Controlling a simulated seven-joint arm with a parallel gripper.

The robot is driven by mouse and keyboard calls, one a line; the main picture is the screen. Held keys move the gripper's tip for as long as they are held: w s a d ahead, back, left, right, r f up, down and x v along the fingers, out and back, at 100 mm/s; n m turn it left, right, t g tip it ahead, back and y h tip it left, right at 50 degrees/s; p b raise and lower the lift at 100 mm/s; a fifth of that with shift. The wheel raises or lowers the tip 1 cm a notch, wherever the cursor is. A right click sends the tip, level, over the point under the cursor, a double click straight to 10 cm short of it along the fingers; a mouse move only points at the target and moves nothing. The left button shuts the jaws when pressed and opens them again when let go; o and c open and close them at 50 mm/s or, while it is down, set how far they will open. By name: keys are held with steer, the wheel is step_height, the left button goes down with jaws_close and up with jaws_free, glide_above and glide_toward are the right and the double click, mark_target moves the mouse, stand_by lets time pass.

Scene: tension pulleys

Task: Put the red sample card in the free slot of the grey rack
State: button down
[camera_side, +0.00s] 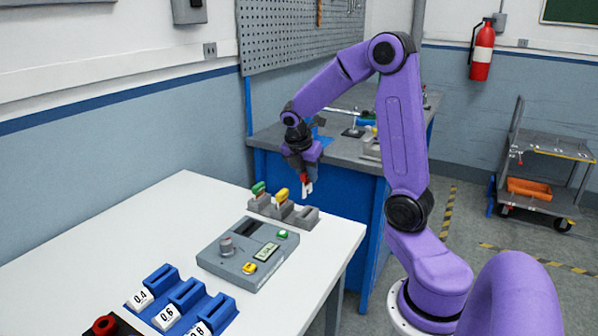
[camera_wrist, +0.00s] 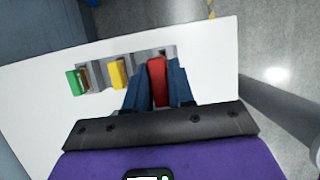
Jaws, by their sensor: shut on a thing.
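The red sample card (camera_side: 307,184) hangs upright from my gripper (camera_side: 301,174), with a white lower part. In the side view it is just above the right part of the grey rack (camera_side: 305,216). In the wrist view my gripper's fingers (camera_wrist: 157,88) are shut on the red card (camera_wrist: 157,80), in front of the rack's right end. A green card (camera_side: 258,188) stands in the left slot and a yellow card (camera_side: 281,195) in the middle slot. The right slot holds no card in the side view. I cannot tell whether the red card touches the rack.
A grey device (camera_side: 248,255) with a knob, display and buttons sits in front of the rack. A blue holder (camera_side: 187,292) with number labels is nearer the camera, beside a red knob (camera_side: 104,325). The white table (camera_side: 120,235) is clear at the left.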

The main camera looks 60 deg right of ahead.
mark_target(308, 188)
steer(key=shift+d+f, duration=0.1)
steer(key=shift+f, duration=2.3)
steer(key=shift+f, duration=2.05)
stand_by(1.0)
steer(key=c, duration=0.6)
jaws_free()
steer(key=shift+o, duration=0.2)
steer(key=shift+r, duration=3.95)
